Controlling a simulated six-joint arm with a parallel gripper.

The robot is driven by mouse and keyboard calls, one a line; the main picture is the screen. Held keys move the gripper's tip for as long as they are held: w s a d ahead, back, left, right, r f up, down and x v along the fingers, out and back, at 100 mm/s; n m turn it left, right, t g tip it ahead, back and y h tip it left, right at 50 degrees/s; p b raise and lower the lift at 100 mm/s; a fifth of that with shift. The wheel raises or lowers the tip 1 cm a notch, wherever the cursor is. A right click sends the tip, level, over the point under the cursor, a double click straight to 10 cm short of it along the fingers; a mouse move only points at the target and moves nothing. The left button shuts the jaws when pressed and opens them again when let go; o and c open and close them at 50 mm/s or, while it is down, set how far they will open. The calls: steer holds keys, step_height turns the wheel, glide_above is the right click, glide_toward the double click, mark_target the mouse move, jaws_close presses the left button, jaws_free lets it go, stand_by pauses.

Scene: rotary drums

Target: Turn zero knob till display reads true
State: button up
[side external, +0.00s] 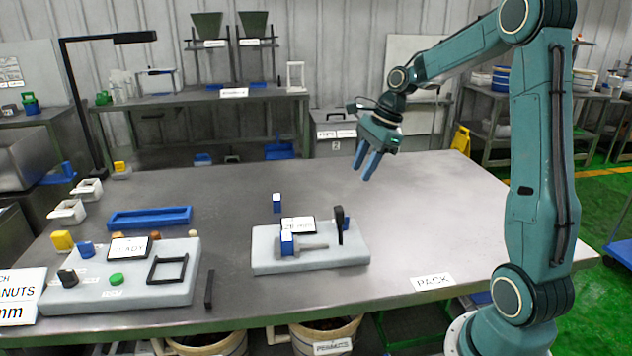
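My gripper (366,166) hangs above the back right part of the table, with its two blue fingers apart and nothing between them. It is well clear of both devices. A grey-white device (310,258) stands mid-table with a small dark-framed display (298,225), whose text is too small to read surely. The device carries blue-and-white blocks (287,243), a grey bar and an upright black lever (340,225). The left panel (180,285) bears a sign that seems to end in "ADY" (128,247), a black knob (68,278), a blue knob (87,250) and a green button (117,280). I cannot tell which is the zero knob.
A blue tray (150,217) lies behind the left panel. A yellow block (62,241) and white bins (68,212) stand at the left. A black lamp post (85,110) rises at the back left. The table's right half is mostly clear, with a PACK label (433,281) near the front edge.

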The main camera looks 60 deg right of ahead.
steer(key=d+f+m, duration=0.2)
steer(key=d, duration=0.1)
steer(key=shift+w+d+f+m+y, duration=0.1)
steer(key=shift+w+d+m+y, duration=0.1)
steer(key=shift+m+y, duration=0.1)
steer(key=x, duration=1.3)
steer(key=shift+w+a+f, duration=0.1)
steer(key=shift+w+f, duration=0.05)
steer(key=shift+f, duration=0.2)
jaws_close()
